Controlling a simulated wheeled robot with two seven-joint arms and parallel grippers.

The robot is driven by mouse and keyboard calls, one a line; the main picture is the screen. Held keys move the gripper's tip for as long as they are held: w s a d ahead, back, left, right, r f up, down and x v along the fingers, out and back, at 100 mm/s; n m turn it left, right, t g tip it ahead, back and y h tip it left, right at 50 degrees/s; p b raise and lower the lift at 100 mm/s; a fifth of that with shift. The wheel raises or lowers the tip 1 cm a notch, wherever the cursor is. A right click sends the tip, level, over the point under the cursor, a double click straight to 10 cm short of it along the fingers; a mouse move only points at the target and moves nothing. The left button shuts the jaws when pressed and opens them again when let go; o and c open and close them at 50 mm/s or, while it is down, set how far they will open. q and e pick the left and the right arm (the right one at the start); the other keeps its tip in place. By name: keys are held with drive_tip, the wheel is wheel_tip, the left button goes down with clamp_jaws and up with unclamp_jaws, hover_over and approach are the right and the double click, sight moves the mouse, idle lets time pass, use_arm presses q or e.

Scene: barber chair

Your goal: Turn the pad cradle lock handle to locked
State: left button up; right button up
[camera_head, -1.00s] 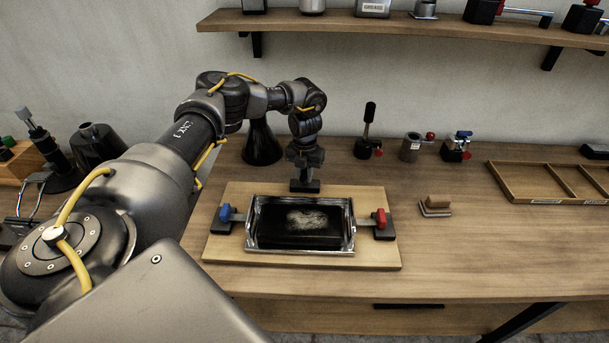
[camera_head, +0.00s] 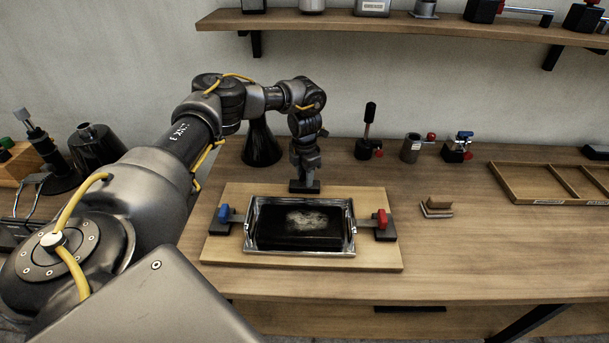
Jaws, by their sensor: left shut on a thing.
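The pad cradle (camera_head: 348,233) is a shiny metal frame around a black pad (camera_head: 290,240) with a pale, worn patch. It sits on a light wooden board (camera_head: 225,252). A blue handle (camera_head: 224,213) on a black block is at its left, and a red handle (camera_head: 382,219) on a black block is at its right. My left gripper (camera_head: 304,178) points down at the board's back edge, behind the cradle, over a small black block (camera_head: 304,187). It is shut on the lock handle there, which its fingers mostly hide. My right gripper is not in view.
A divided wooden tray (camera_head: 512,182) is at the right. A small wooden block on a grey base (camera_head: 437,206) lies right of the board. Several fixtures, including a black lever (camera_head: 369,130), stand along the back. A shelf (camera_head: 400,24) hangs above. The front right table is clear.

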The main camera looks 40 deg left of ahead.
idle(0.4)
use_arm(q)
drive_tip(key=o, duration=1.2)
drive_tip(key=shift+c, duration=0.2)
wheel_tip(320, 180, up, 5)
drive_tip(key=shift+w+f+b, duration=0.1)
drive_tip(key=shift+f+b, duration=0.05)
drive_tip(key=shift+b, duration=0.65)
wheel_tip(320, 180, up, 5)
drive_tip(key=shift+f+p, duration=0.15)
drive_tip(key=shift+p, duration=0.15)
drive_tip(key=shift+r, duration=0.75)
drive_tip(key=shift+c, duration=0.4)
